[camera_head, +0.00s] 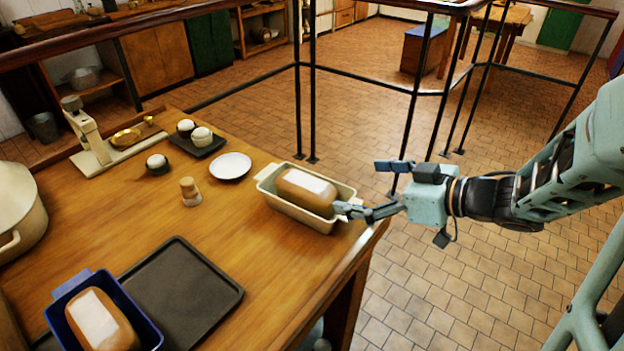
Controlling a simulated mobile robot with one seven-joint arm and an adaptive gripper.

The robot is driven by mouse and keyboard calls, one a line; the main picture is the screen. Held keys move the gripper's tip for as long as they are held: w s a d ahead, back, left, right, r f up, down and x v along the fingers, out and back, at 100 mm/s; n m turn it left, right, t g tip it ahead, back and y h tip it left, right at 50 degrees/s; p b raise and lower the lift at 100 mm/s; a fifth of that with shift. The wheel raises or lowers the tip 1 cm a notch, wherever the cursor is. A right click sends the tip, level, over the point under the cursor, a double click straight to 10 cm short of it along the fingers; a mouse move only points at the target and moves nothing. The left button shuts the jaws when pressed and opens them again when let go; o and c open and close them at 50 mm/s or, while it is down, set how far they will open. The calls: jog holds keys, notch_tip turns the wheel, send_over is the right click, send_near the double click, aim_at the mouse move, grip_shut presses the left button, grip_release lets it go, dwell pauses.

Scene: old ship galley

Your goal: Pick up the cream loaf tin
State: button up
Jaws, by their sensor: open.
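The cream loaf tin (276,203) stands at the right edge of the wooden table, with a brown loaf (306,191) with a pale top inside it. My gripper (362,189) is at the tin's right end, coming in from the right. Its fingers are spread apart: one lies low by the tin's right rim, the other is higher and farther back. I cannot tell whether the low finger touches the tin or the loaf. A dark blue loaf tin (151,331) with a similar loaf is at the table's front left.
A dark tray (190,290) lies beside the blue tin. Black railings (299,110) stand behind the table.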

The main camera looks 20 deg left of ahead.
aim_at(306, 188)
jog(key=a, duration=0.1)
jog(key=s, duration=0.1)
jog(key=a+g, duration=0.1)
jog(key=shift+s+a+f+n+y, duration=0.25)
jog(key=shift+s+a+n+y, duration=0.05)
jog(key=shift+n+y, duration=0.1)
jog(key=b+x, duration=0.1)
jog(key=x, duration=0.3)
jog(key=shift+a+f, duration=0.2)
jog(key=shift+a, duration=0.15)
jog(key=b+x, duration=0.1)
jog(key=x, duration=0.1)
jog(key=b+x, duration=0.1)
jog(key=x, duration=0.1)
jog(key=shift+w+a+f, duration=0.1)
jog(key=shift+a+f, duration=0.1)
jog(key=shift+f, duration=0.35)
jog(key=shift+w+a+f, duration=0.1)
jog(key=shift+w+a, duration=0.05)
jog(key=shift+a, duration=0.2)
jog(key=c, duration=1.2)
jog(key=shift+c, duration=1.2)
jog(key=shift+r, duration=0.2)
